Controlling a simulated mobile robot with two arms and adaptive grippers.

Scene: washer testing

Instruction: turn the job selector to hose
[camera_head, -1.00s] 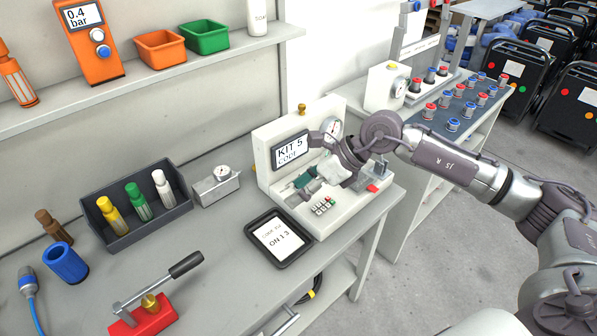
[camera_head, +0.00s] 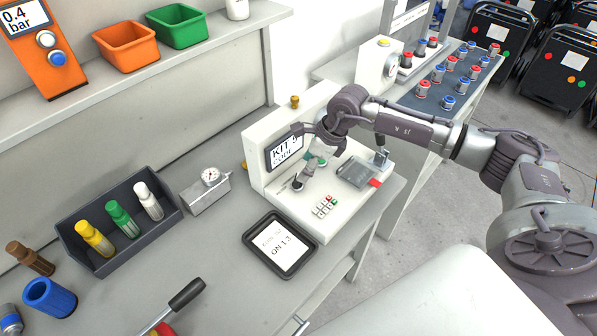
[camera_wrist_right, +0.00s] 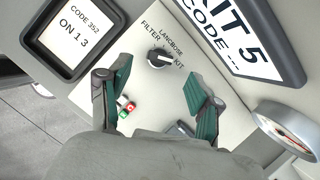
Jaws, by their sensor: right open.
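The job selector is a small black knob (camera_wrist_right: 160,57) on the white test console's panel (camera_wrist_right: 228,92). The wrist view shows labels around it: FILTER, KIT and two overlapping words like LANCE and HOSE. A pale mark on the knob appears to face the KIT side. My right gripper (camera_wrist_right: 157,72) is open and empty, its green-padded fingers on either side of the knob in this view; I cannot tell whether they touch it. My left gripper is not in view.
The console's display (camera_wrist_right: 240,38) reads KIT 5, CODE --. A tablet (camera_head: 281,244) reading ON 1 3 lies before the console. Red and green buttons (camera_wrist_right: 125,107) sit near the fingers. A round gauge (camera_wrist_right: 290,128) is close on the right. A tray of bottles (camera_head: 118,225) stands left.

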